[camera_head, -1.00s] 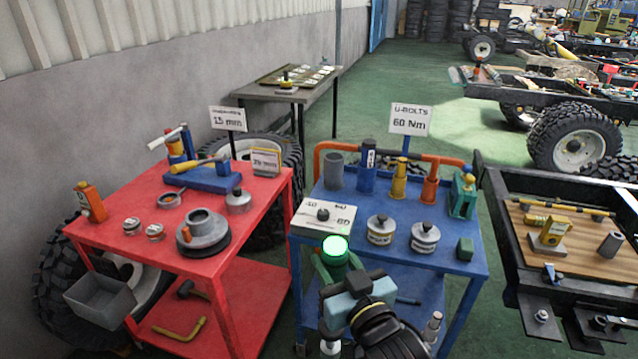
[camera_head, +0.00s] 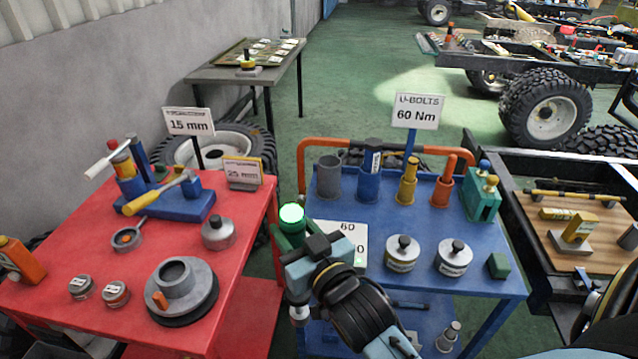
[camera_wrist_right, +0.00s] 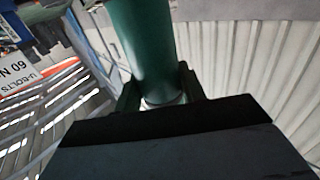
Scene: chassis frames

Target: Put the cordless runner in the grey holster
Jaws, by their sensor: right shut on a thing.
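My right gripper (camera_head: 305,245) is shut on a green cylindrical tool with a glowing green top, which I take to be the cordless runner (camera_head: 291,217). The tool is roughly upright, in front of the blue cart's left edge in the head view. In the right wrist view the green body (camera_wrist_right: 143,45) stands between the fingers (camera_wrist_right: 158,88). The grey holster (camera_head: 328,177) is an upright grey tube at the back left of the blue cart, beyond the tool and apart from it; it looks empty, though its inside is hard to see. My left gripper is not in view.
On the blue cart (camera_head: 400,275), a blue holster (camera_head: 368,183), a yellow one (camera_head: 406,190) and an orange one (camera_head: 442,190) stand right of the grey one. The red cart (camera_head: 60,275) stands left.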

